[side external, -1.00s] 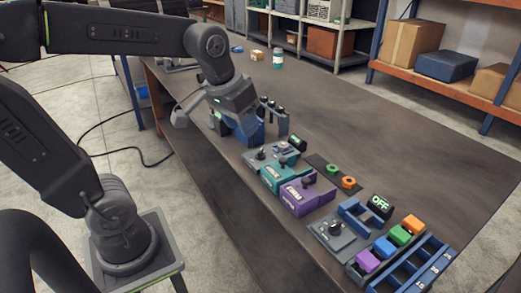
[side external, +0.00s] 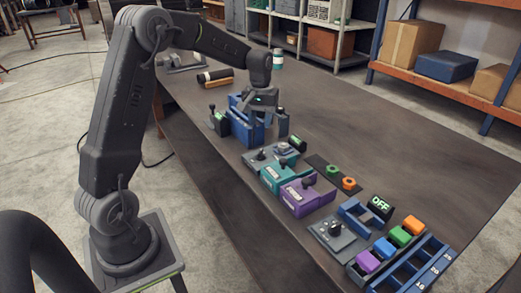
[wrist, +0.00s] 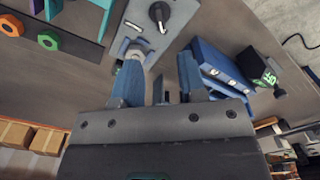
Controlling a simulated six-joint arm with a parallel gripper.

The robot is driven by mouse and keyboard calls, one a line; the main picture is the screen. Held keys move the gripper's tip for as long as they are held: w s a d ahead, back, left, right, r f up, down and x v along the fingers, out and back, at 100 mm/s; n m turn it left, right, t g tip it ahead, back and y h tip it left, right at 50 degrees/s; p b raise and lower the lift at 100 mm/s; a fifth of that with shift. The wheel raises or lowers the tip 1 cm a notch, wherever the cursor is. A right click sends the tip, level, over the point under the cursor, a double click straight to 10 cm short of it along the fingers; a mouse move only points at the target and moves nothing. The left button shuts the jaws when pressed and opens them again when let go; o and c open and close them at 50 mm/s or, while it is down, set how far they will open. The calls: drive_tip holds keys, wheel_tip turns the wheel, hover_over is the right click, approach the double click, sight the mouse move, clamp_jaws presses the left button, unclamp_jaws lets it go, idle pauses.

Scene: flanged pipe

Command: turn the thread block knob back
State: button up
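My gripper (side external: 262,114) points down over the back of the table, beside the blue block (side external: 243,130). In the wrist view its two blue fingers (wrist: 160,75) stand apart with no object visible between them. The blue block (wrist: 202,62) lies right of the fingers there. A black knob with a green-lit display (wrist: 265,79) stands beyond it. A grey plate with a black knob (wrist: 158,13) lies ahead of the left finger. Which knob is the thread block's I cannot tell; labels are too small to read.
Teal (side external: 282,175) and purple (side external: 306,197) blocks with knobs stand along the front edge. Beyond are a grey joystick plate (side external: 335,238), an OFF display (side external: 380,207) and a blue rack (side external: 425,265). The table's right side is clear.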

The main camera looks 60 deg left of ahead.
sight(261, 151)
wheel_tip(261, 151, down, 11)
drive_tip(key=shift+r, duration=0.1)
drive_tip(key=shift+c, duration=0.3)
clamp_jaws()
